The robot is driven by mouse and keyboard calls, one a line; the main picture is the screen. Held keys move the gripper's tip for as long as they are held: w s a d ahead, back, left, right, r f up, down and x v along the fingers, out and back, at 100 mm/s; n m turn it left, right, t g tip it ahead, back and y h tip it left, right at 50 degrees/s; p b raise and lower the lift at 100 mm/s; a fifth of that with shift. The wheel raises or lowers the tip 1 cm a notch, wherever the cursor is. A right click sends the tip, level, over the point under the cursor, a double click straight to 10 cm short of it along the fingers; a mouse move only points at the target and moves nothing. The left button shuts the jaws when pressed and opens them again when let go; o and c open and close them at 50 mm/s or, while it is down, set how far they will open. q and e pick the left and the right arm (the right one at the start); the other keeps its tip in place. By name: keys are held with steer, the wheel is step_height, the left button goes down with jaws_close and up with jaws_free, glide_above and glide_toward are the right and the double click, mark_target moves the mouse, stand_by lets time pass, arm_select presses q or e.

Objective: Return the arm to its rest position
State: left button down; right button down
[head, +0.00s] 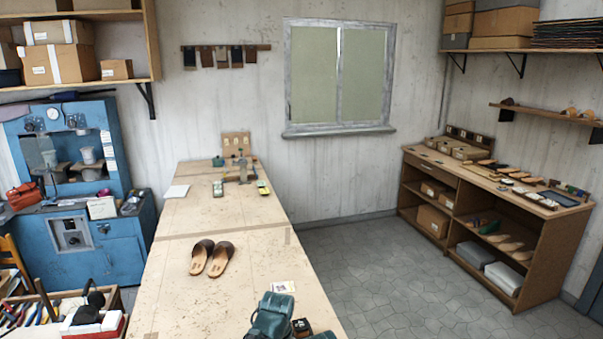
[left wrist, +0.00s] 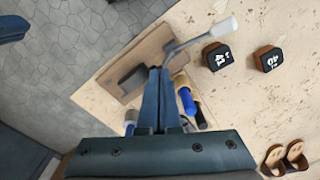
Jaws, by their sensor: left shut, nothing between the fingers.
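My left gripper (left wrist: 160,74) shows in the left wrist view, its two dark blue fingers together and empty. It hangs over a brown board (left wrist: 118,65) near the table edge; the height of the gap is hard to judge. A metal-headed tool (left wrist: 200,38) and a blue-handled tool (left wrist: 187,100) lie by the fingers and are partly hidden. In the head view a teal shape (head: 270,316) at the bottom edge looks like my left arm, but its fingertips cannot be made out.
A pair of brown sandals (head: 211,258) lies on the long table (head: 180,290). Two black-topped numbered blocks (left wrist: 217,56) (left wrist: 267,59) stand beside the board. A fixture (head: 241,170) stands at the far end. Blue machine (head: 110,250) at left, shelf unit (head: 480,220) at right; floor between is clear.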

arm_select(q)
steer(key=s+f+b, duration=1)
steer(key=s+f, duration=0.1)
steer(key=shift+s+f+m+y, duration=0.15)
steer(key=shift+f+m+y, duration=0.15)
steer(key=shift+y, duration=0.1)
